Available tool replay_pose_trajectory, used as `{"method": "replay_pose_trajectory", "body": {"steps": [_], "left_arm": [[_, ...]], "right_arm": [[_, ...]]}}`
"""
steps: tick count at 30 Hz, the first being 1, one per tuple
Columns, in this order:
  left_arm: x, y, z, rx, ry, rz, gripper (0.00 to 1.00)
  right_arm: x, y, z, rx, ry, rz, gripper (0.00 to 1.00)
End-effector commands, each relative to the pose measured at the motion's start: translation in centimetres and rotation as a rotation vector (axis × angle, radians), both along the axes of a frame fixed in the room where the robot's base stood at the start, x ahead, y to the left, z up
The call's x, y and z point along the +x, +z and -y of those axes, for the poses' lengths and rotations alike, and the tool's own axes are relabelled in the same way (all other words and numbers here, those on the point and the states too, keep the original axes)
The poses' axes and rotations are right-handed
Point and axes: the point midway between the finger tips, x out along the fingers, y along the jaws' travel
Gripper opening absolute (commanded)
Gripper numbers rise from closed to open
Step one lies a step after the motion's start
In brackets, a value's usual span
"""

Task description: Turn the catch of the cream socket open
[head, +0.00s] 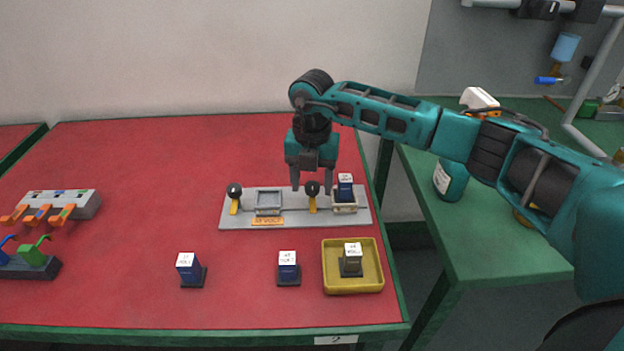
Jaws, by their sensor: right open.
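The cream socket (345,209) is at the right end of a grey board (290,219) on the red table, with a dark blue block with a white top (345,188) standing in it. Just left of this socket is its catch (313,203), a black knob with a yellow lever pointing toward the near side. My right gripper (312,190) points down over this catch with its jaws open, one finger on each side of the black knob. I cannot tell whether the fingers touch it. My left gripper is not in view.
An empty grey socket (268,203) and a second catch (234,198) are on the board's left. Orange-levered (80,202) and colored-hook (30,265) units stand left.

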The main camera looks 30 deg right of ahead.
Motion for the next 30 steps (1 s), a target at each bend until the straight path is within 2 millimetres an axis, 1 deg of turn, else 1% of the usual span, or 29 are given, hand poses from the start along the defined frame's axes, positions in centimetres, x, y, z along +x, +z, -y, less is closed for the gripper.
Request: {"method": "replay_pose_trajectory", "body": {"steps": [4,7,15,18,21,25,30], "left_arm": [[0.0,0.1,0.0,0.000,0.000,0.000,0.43],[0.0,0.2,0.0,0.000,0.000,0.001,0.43],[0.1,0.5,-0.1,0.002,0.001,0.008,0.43],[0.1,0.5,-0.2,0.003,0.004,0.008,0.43],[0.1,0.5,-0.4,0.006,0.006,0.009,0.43],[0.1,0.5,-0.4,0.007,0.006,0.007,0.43],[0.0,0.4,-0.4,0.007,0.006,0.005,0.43]], "right_arm": [[0.0,0.6,0.0,0.001,0.001,0.002,0.59],[0.1,2.0,0.0,0.000,0.001,0.003,0.59],[0.1,8.0,0.0,0.001,0.000,0.004,0.59],[0.1,10.0,0.0,0.000,-0.001,0.004,0.59],[0.0,11.5,0.0,0.000,0.000,0.003,0.59],[0.0,12.6,0.0,0.000,0.000,0.001,0.59],[0.0,12.9,0.0,0.000,0.000,0.000,0.59]]}}
